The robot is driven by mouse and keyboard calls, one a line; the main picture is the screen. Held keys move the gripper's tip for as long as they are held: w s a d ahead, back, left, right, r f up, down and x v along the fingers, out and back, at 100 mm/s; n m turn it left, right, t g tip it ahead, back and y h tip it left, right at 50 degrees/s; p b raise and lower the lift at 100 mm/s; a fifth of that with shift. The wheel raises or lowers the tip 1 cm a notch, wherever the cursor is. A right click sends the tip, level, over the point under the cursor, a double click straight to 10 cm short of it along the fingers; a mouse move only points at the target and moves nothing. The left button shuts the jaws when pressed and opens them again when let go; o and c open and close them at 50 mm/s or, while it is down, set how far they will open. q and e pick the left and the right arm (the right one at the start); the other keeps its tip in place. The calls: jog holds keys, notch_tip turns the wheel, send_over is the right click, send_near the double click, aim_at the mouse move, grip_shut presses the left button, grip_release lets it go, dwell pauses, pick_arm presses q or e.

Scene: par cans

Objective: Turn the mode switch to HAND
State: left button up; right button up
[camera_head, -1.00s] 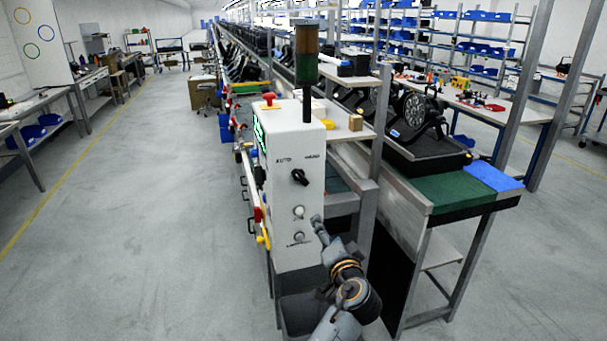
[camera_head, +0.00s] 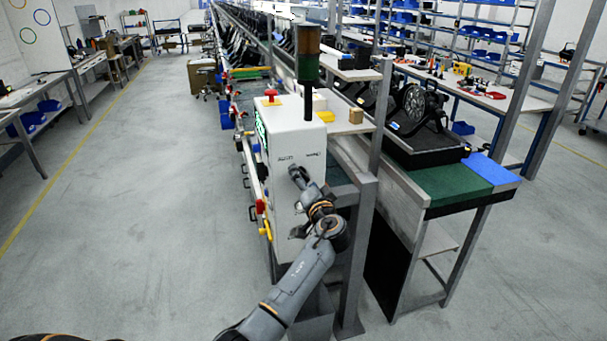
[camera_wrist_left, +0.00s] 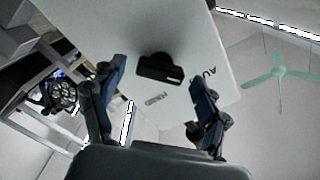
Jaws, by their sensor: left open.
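The mode switch is a black knob (camera_wrist_left: 160,68) on the white control box (camera_head: 294,150), under the printed AUTO and HAND labels. In the left wrist view it has a small pale mark near its lower right end; I cannot tell for sure which label it points to. My left gripper (camera_head: 297,172) is in front of the switch in the head view and hides it. In the left wrist view the open fingers (camera_wrist_left: 158,84) stand on either side below the knob, with nothing between them and a gap to the panel.
A red button (camera_head: 271,93) sits on top of the box, beside a signal tower (camera_head: 308,52). A metal post (camera_head: 362,230) and the conveyor line with black lamps (camera_head: 415,110) stand at the right. The floor to the left is free.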

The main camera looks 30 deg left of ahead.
pick_arm(q)
jog(key=shift+w+a, duration=0.25)
jog(key=shift+a, duration=0.1)
jog(key=c, duration=1.2)
jog(key=shift+o, duration=0.2)
pick_arm(e)
jog(key=shift+a+r, duration=0.15)
jog(key=shift+a, duration=0.3)
